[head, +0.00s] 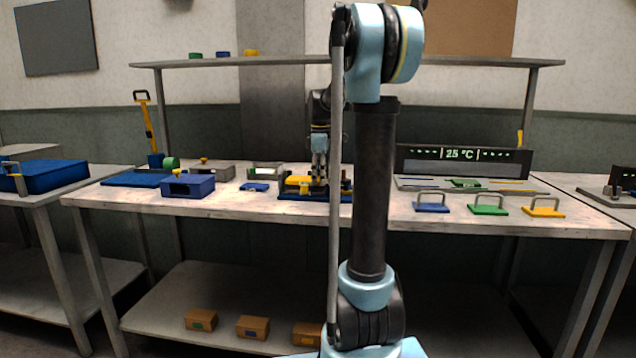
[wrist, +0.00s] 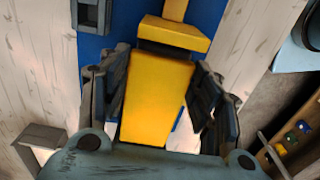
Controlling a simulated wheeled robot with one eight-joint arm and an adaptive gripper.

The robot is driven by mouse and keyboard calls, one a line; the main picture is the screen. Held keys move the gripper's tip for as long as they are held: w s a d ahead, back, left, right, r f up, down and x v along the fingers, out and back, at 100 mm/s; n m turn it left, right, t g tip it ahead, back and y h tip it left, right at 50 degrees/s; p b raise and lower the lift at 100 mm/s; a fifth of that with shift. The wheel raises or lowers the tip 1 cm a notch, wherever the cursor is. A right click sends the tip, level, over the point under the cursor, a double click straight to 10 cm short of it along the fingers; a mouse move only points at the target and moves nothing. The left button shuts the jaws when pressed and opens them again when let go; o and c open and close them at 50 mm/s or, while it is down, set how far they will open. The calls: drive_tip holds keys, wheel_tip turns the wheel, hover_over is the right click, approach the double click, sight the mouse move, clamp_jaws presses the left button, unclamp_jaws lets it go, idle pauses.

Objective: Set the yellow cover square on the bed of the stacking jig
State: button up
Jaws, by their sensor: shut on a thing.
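The yellow cover (wrist: 155,95) is a plain yellow block between the two fingers of my gripper (wrist: 160,75) in the wrist view. My gripper is shut on it. In the head view my gripper (head: 319,172) points down over the stacking jig, which has a blue base (head: 290,197). The jig's blue base (wrist: 95,60) also lies below the fingers in the wrist view. A second yellow piece with a stem (wrist: 172,35) sits just beyond the cover. The cover's underside is hidden, so I cannot tell whether it touches the bed.
A blue box (head: 188,187) stands left of the jig, with a small blue piece (head: 254,187) between them. Blue (head: 431,208), green (head: 488,210) and yellow (head: 543,212) handled plates lie at the right. A display reading 25 °C (head: 460,155) stands behind them. The front middle bench edge is clear.

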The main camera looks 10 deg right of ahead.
drive_tip(key=shift+f, duration=0.8)
drive_tip(key=o, duration=1.2)
wheel_tip(320, 180, up, 12)
